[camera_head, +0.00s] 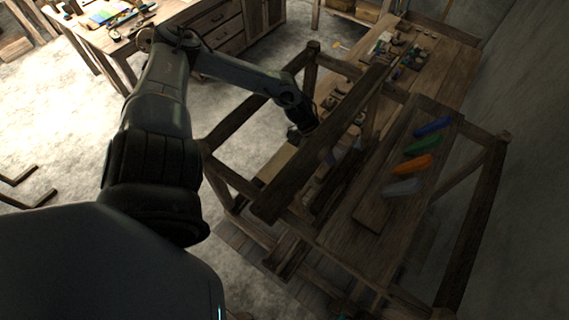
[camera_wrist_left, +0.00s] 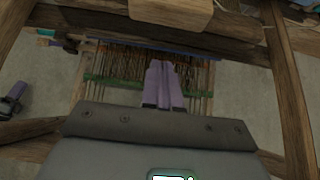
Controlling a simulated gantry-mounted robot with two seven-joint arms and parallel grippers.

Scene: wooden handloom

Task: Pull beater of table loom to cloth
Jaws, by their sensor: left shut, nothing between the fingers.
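The wooden table loom (camera_head: 310,60) stands right of centre in the head view, with a wide dark beam (camera_head: 325,150) across its top. My left arm reaches in from the left, and its wrist (camera_head: 300,115) is at this beam, which hides most of the gripper. In the left wrist view my left gripper (camera_wrist_left: 163,68) is shut and empty, its two fingers side by side in front of the threads (camera_wrist_left: 125,62). A green strip (camera_wrist_left: 98,79) and a bluish strip (camera_wrist_left: 220,50) cross the threads. I cannot tell which bar is the beater. My right gripper is not in view.
A board with blue, green, orange (camera_head: 411,166) and grey pieces lies on the loom's right side. A workbench (camera_head: 455,65) with small items stands behind it. Another table (camera_head: 150,12) is at the top left. Loom posts (camera_wrist_left: 288,90) flank my gripper. The floor at left is mostly clear.

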